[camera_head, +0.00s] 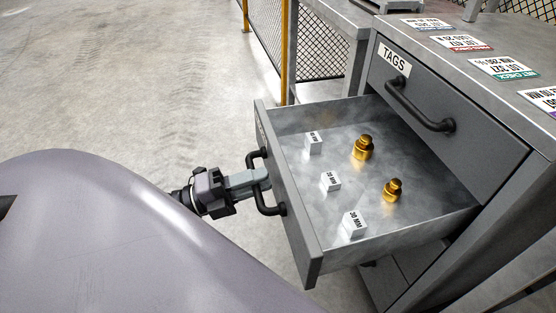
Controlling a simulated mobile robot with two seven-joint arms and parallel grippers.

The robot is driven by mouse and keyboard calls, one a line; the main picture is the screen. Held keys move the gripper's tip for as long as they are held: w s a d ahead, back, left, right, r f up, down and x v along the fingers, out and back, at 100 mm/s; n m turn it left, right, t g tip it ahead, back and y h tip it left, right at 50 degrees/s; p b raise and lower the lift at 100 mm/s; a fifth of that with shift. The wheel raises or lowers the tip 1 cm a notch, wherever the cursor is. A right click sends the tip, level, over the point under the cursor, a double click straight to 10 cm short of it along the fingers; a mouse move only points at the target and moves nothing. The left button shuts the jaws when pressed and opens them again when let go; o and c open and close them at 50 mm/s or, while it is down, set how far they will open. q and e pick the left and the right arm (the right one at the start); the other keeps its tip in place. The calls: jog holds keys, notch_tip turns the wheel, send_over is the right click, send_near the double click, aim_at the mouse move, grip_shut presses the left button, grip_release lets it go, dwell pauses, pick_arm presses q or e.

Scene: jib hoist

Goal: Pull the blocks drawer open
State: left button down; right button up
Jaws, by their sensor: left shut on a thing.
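The open drawer (300,229) is pulled out of the grey cabinet below the closed drawer marked TAGS. Inside lie three white blocks with MM labels, one near the front left (314,143), one in the middle (330,182) and one at the lower right (354,224). Two brass pieces (362,148) (393,189) stand behind them. My left gripper (262,180) is shut on the drawer's black bar handle (264,204), near its middle. Lettering on this drawer's front is too oblique to read. My right gripper is out of view.
The TAGS drawer (465,144) with its black handle is shut above. Several printed lot cards (461,43) lie on the cabinet top. A mesh fence with yellow posts (289,50) stands behind. The concrete floor (120,90) at the left is clear.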

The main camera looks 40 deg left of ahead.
pick_arm(q)
jog(key=v, duration=0.2)
jog(key=shift+s+a+r, duration=0.2)
jog(key=shift+s+a, duration=0.05)
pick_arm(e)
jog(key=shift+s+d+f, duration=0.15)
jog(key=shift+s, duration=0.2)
pick_arm(q)
jog(key=c, duration=1.1)
grip_release()
jog(key=shift+c, duration=0.2)
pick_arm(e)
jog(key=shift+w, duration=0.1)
